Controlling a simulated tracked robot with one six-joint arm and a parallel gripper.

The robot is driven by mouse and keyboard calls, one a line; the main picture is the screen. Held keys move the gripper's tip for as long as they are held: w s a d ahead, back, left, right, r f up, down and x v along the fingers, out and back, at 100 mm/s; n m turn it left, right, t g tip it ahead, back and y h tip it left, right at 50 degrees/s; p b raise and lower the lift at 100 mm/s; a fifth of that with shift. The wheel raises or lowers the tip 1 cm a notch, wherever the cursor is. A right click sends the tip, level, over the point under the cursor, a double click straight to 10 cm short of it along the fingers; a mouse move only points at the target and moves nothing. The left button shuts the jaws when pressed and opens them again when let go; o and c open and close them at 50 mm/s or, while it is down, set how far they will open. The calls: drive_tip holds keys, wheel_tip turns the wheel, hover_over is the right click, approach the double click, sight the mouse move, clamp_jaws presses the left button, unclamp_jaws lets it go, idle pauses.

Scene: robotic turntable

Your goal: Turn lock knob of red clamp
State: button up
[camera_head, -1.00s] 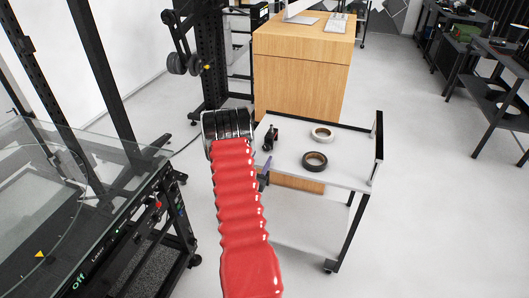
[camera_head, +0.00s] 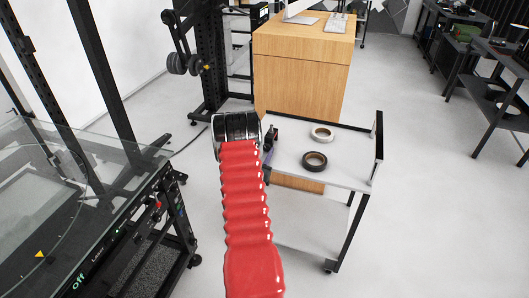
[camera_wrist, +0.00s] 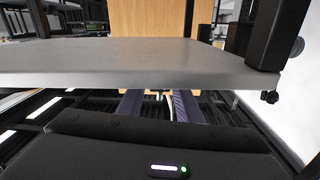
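A small dark object with a little red on it (camera_head: 272,136), perhaps the red clamp, stands at the left end of the white cart top (camera_head: 345,172). My arm partly hides it in the head view, and its lock knob cannot be made out. In the wrist view my gripper (camera_wrist: 158,98) has its two purple-grey fingers apart, with nothing seen held between them. The fingertips appear just below the cart top's edge (camera_wrist: 140,80) in that picture. The clamp does not show clearly in the wrist view. In the head view my arm mostly hides the gripper.
A white tape roll (camera_head: 322,133) and a dark tape roll (camera_head: 315,161) lie on the cart top. A black post (camera_head: 377,140) rises at its right end. A wooden cabinet (camera_head: 300,75) stands behind. A glass-topped black frame (camera_head: 75,190) is at left.

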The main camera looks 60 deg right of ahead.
drive_tip(key=c, duration=0.6)
drive_tip(key=shift+n, duration=2.4)
drive_tip(key=o, duration=1.1)
drive_tip(key=shift+c, duration=0.2)
drive_tip(key=shift+a, duration=0.1)
